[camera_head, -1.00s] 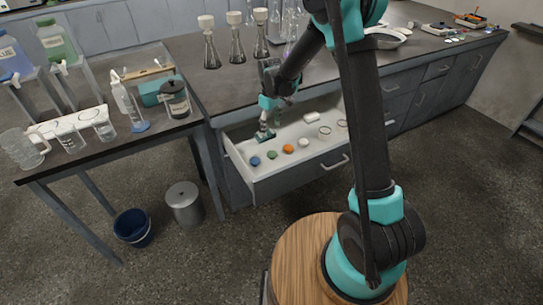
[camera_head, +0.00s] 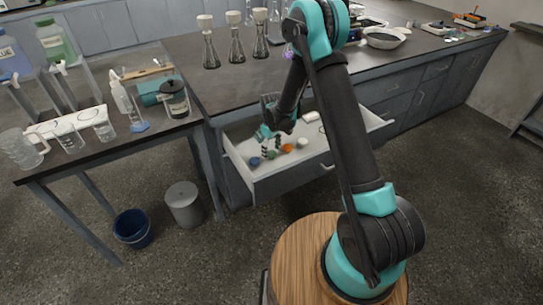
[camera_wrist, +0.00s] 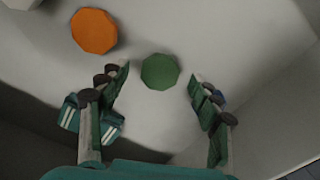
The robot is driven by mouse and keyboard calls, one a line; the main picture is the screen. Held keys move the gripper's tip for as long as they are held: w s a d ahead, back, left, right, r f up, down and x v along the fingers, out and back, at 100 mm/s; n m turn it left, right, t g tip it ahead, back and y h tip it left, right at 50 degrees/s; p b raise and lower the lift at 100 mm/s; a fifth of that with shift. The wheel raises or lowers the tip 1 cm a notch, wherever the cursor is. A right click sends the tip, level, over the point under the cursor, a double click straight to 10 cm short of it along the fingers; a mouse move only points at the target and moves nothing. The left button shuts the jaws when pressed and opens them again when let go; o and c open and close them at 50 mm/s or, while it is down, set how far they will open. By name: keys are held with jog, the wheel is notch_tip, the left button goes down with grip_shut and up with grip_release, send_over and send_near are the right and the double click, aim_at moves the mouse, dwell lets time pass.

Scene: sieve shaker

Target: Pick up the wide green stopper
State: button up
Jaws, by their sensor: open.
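The green stopper (camera_head: 271,155) lies in the open drawer, between a blue stopper and an orange one. In the wrist view the green stopper (camera_wrist: 160,71) is a round, faceted disc on the pale drawer floor, just beyond and between my fingertips. My gripper (camera_head: 271,147) is over the drawer, pointing down beside the green stopper. In the wrist view my gripper (camera_wrist: 158,80) is open, with a finger on each side and nothing held. I cannot tell how high the fingertips are above the floor.
The orange stopper (camera_wrist: 94,31) is close by at upper left in the wrist view. The blue stopper (camera_head: 254,161) is near the drawer's left end, and a white one (camera_head: 302,143) is to the right. The drawer (camera_head: 291,183) has raised walls. Flasks (camera_head: 236,46) stand on the counter above.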

jog(key=shift+f, duration=0.45)
jog(key=c, duration=1)
jog(key=shift+r, duration=0.1)
jog(key=shift+c, duration=0.2)
